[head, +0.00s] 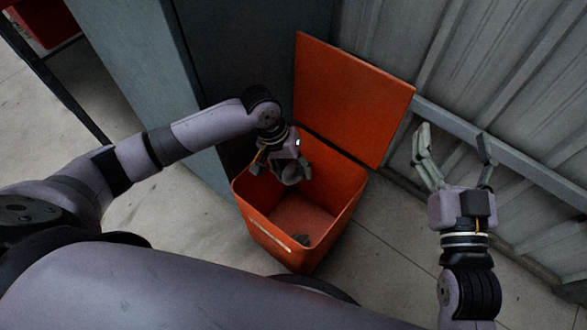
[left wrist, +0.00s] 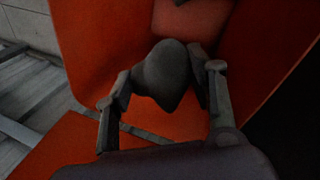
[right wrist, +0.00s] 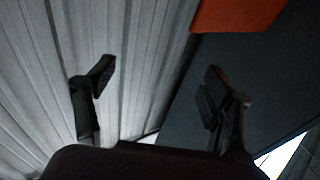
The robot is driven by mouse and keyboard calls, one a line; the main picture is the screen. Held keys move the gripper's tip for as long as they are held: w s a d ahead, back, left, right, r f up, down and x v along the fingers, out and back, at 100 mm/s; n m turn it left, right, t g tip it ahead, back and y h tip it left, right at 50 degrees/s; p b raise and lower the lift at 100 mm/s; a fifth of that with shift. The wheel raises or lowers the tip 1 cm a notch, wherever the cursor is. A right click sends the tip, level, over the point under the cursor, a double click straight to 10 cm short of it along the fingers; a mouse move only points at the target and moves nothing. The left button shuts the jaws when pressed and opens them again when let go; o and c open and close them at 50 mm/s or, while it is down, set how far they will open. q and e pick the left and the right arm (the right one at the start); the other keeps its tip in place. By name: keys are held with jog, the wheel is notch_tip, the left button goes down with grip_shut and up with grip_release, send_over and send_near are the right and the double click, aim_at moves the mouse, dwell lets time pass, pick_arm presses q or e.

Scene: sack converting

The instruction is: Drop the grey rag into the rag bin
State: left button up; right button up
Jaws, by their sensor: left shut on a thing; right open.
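The grey rag (left wrist: 165,75) is a bunched dark lump between the fingers of my left gripper (left wrist: 160,90) in the left wrist view. In the head view my left gripper (head: 283,172) is over the open mouth of the orange rag bin (head: 262,228), near its back left side, with the rag (head: 293,174) partly hidden by the fingers. The bin's orange lid (head: 352,98) stands open behind it. My right gripper (head: 457,150) is open and empty, to the right of the bin.
A corrugated grey wall (head: 500,90) stands behind the bin and right gripper, with a rail along it. A grey-blue panel (head: 150,80) stands to the left of the bin. Bare concrete floor (head: 390,235) lies to the right of the bin.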

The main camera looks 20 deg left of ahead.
pick_arm(q)
jog(key=shift+f+b, duration=0.25)
jog(key=shift+b, duration=0.05)
pick_arm(e)
jog(key=shift+s+a+r+t+y, duration=0.1)
jog(key=shift+s+r+t+y, duration=0.15)
jog(key=shift+r+t, duration=0.55)
jog(key=shift+s+a+r+t+y, duration=0.1)
jog(key=shift+s+r+t+y, duration=0.25)
jog(key=shift+r, duration=0.8)
jog(key=shift+w, duration=0.1)
pick_arm(q)
jog(key=o, duration=1.2)
pick_arm(e)
jog(key=shift+d, duration=0.1)
pick_arm(q)
jog(key=shift+r, duration=0.1)
jog(key=v, duration=0.7)
jog(key=shift+a+r, duration=0.1)
jog(key=shift+r, duration=0.05)
